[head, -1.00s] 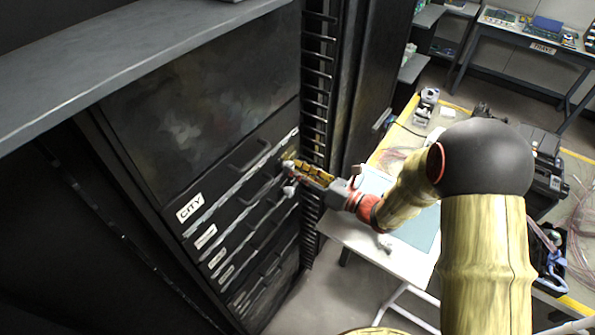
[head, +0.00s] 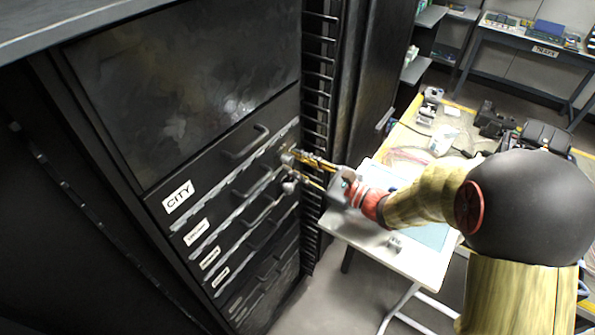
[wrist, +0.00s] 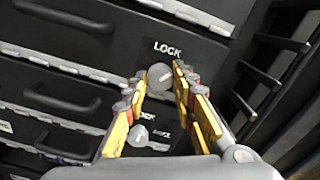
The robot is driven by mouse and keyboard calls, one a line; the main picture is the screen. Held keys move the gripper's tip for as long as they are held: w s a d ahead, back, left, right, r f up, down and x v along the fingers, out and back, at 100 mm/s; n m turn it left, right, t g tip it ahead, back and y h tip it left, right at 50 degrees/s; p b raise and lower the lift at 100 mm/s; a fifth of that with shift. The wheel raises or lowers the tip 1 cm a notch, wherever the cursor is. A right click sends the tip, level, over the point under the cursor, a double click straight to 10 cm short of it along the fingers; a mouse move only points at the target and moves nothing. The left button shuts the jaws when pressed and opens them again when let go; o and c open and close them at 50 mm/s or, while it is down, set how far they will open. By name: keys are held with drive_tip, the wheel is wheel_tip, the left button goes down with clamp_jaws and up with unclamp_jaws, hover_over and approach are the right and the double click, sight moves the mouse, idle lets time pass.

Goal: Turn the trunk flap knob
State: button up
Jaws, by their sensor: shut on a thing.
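A round grey knob (wrist: 158,76) sits below a white LOCK label on the dark cabinet front. My gripper (wrist: 157,82) has its yellow fingers on either side of this knob, with the tips closed on it. In the head view, my gripper (head: 291,158) reaches the right end of the drawer fronts, at the upper of two knobs. A second knob (wrist: 138,135) with its own label is lower, between the fingers in the wrist view and apart from the tips. In the head view this lower knob (head: 289,187) is just under the gripper. Which flap is the trunk one cannot be read.
The black cabinet (head: 190,90) has several handled fronts, one labelled CITY (head: 178,197). A slotted rack post (head: 318,90) stands right of the fronts. A white table (head: 400,255) is below my arm. A cluttered bench (head: 455,115) stands behind.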

drive_tip(key=n+b, duration=0.4)
drive_tip(key=b, duration=0.1)
drive_tip(key=shift+f, duration=0.3)
drive_tip(key=n+b, duration=0.2)
drive_tip(key=b, duration=0.1)
drive_tip(key=shift+r+n, duration=0.1)
drive_tip(key=shift+n, duration=0.3)
drive_tip(key=shift+r+b, duration=0.1)
drive_tip(key=shift+b, duration=0.35)
drive_tip(key=o, duration=1.2)
drive_tip(key=shift+c, duration=0.2)
drive_tip(key=shift+r, duration=0.1)
drive_tip(key=v, duration=0.7)
drive_tip(key=shift+s+d, duration=0.2)
